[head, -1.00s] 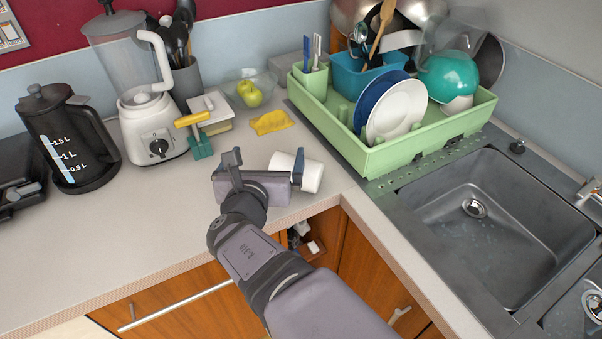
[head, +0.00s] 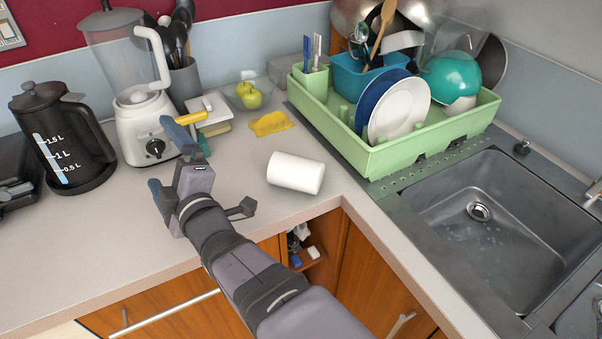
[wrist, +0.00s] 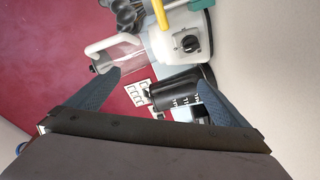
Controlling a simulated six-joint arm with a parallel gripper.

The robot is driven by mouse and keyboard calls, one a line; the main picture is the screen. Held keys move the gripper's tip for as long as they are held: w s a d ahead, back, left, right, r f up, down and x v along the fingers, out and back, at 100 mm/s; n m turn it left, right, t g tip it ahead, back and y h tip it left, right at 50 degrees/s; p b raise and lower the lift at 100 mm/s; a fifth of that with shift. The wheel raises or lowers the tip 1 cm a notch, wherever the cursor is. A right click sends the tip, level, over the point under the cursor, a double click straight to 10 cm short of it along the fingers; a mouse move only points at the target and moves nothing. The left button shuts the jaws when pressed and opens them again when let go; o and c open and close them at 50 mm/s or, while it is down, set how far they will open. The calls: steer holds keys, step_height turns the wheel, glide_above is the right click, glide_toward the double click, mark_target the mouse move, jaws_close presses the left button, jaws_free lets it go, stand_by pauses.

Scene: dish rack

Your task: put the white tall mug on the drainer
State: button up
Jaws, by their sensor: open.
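The white tall mug (head: 296,173) lies on its side on the counter, left of the sink and in front of the yellow cloth. No handle shows from this side. The drainer (head: 420,156) is a light green rack at the back right, beside the sink. My gripper (head: 166,158) is open and empty, to the left of the mug and apart from it. In the wrist view its two blue fingers (wrist: 152,95) are spread with nothing between them, facing the blender and kettle. The mug is out of the wrist view.
The drainer holds a white plate (head: 400,112), a blue plate, a teal bowl (head: 448,76) and a cutlery cup. The yellow cloth (head: 271,123) lies behind the mug. The sink (head: 500,225) is at right.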

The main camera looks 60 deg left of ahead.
steer(key=w+r+m+t+y, duration=0.1)
steer(key=w+m+t+y, duration=0.1)
steer(key=w+m+t, duration=0.4)
steer(key=m+t+h+p, duration=0.2)
steer(key=m+t+h, duration=0.7)
steer(key=m, duration=0.9)
glide_toward(296, 164)
steer(key=shift+t+y, duration=0.5)
steer(key=shift+y, duration=0.2)
steer(key=w+a+f, duration=0.1)
steer(key=w+a, duration=0.2)
steer(key=shift+f, duration=0.4)
steer(key=shift+p+x, duration=1.05)
steer(key=shift+x, duration=2.6)
steer(key=shift+w+d+r, duration=0.1)
steer(key=shift+d+r, duration=0.05)
steer(key=shift+c, duration=0.6)
